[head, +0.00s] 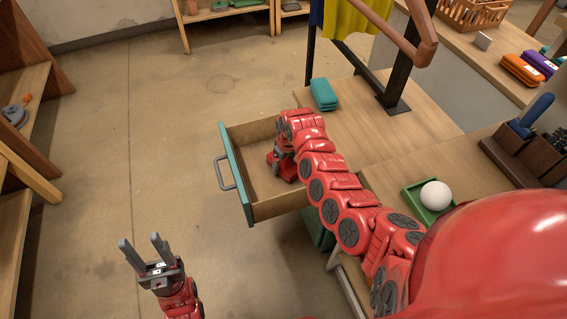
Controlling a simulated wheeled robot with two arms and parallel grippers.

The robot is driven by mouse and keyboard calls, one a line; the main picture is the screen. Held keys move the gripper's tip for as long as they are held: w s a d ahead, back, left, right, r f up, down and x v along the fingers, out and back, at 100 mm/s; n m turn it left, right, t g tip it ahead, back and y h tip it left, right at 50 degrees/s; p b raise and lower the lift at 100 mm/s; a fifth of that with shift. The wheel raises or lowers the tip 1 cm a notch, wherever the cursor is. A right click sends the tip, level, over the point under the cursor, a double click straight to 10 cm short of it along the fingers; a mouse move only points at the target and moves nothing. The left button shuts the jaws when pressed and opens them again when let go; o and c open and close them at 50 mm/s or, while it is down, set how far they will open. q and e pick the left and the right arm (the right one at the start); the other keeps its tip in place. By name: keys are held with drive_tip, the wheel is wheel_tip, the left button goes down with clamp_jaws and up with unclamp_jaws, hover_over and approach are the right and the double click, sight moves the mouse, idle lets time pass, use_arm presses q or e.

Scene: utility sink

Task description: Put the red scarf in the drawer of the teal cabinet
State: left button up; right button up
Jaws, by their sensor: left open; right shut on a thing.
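The teal cabinet's drawer (266,209) is pulled out, with a teal front and a grey handle. My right arm reaches over the tabletop and down into it. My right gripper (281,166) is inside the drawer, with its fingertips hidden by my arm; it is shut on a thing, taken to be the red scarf. The scarf cannot be told apart from the red arm parts there. Some of the teal cabinet (318,231) shows below the arm. My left gripper (143,250) is open and empty above the floor, to the left of and in front of the drawer.
A teal folded item (323,95) lies on the wooden tabletop behind the drawer. A dark frame with a wooden rail (415,47) stands there. A green tray (425,207) holds a white ball (436,195) at the right. The floor left of the drawer is clear.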

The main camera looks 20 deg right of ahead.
drive_tip(key=shift+f, duration=0.15)
drive_tip(key=o, duration=1.3)
